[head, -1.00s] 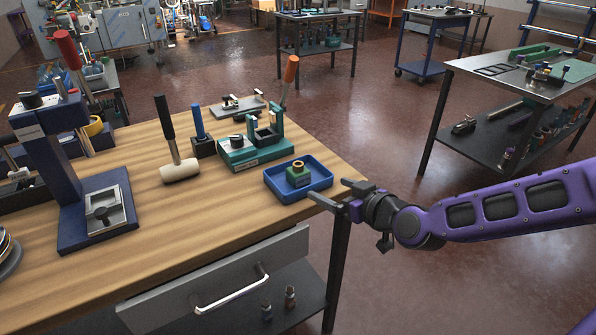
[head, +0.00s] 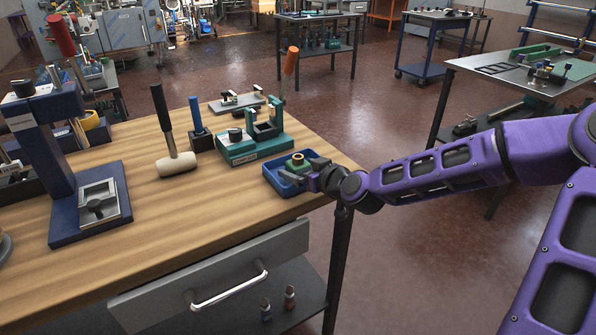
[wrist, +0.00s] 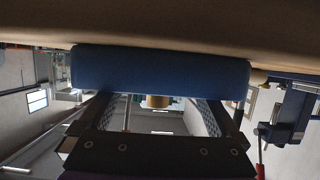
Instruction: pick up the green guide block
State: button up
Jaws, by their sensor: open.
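The green guide block (head: 292,166) has a brass-coloured ring on top and sits in the blue tray (head: 272,181) at the right edge of the wooden bench. My gripper (head: 303,170) reaches in from the right, low over the tray, with its fingers open towards the block. The gripper hides part of the block and the tray's right side. The wrist view looks upside down. There the tray wall (wrist: 160,70) spans the picture beyond the open fingers (wrist: 158,108), and a small brass-coloured part (wrist: 158,101) shows between them. I cannot tell whether the fingers touch the block.
A green fixture (head: 252,148) stands just behind the tray. A mallet (head: 176,164) and a blue-handled tool (head: 197,118) stand to the left. A dark blue press (head: 60,190) is at the far left. The bench's front middle is clear.

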jog(key=shift+x, duration=0.85)
grip_shut()
